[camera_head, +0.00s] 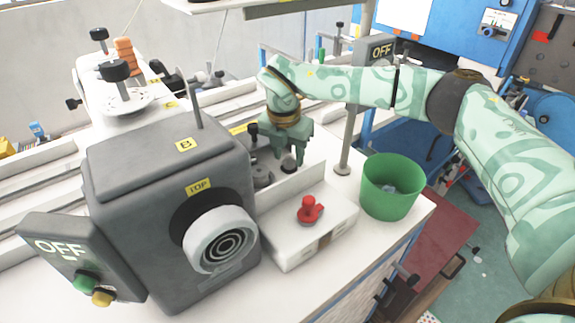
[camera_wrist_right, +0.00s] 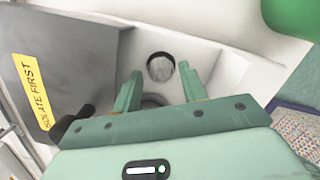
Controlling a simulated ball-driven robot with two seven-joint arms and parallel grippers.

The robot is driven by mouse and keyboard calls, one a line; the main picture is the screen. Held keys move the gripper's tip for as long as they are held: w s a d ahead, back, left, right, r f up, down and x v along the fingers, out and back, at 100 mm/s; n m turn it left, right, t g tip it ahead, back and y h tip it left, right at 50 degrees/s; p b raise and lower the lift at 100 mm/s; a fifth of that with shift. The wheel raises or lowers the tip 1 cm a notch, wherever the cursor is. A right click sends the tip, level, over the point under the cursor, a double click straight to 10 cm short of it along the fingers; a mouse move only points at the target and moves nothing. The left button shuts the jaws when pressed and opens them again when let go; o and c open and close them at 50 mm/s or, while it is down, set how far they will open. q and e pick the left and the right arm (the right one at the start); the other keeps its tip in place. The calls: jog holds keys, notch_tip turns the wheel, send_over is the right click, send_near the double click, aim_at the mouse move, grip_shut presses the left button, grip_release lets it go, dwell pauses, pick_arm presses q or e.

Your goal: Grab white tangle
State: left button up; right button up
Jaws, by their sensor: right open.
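A small round grey-white clump with a dark edge, which looks like the white tangle (camera_wrist_right: 160,67), shows in the right wrist view inside a white recess. It lies just beyond the fingertips and between their lines. My right gripper (camera_wrist_right: 161,84) is open, with nothing between its fingers. In the head view my right gripper (camera_head: 288,158) points down behind the white box, next to the grey machine (camera_head: 160,190). I cannot make out the tangle in the head view. My left gripper is not in view.
A green bin (camera_head: 388,190) with something pale inside stands at the table's right corner. A white box (camera_head: 305,232) with a red knob (camera_head: 310,209) is in front of the gripper. A metal post (camera_head: 350,130) rises beside my right arm. White walls close in around the recess.

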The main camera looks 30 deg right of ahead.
jog(key=shift+w+d+f, duration=0.1)
jog(key=shift+f, duration=0.75)
jog(key=shift+r, duration=0.15)
jog(key=shift+c, duration=1.2)
jog(key=c, duration=0.5)
jog(key=shift+r, duration=0.1)
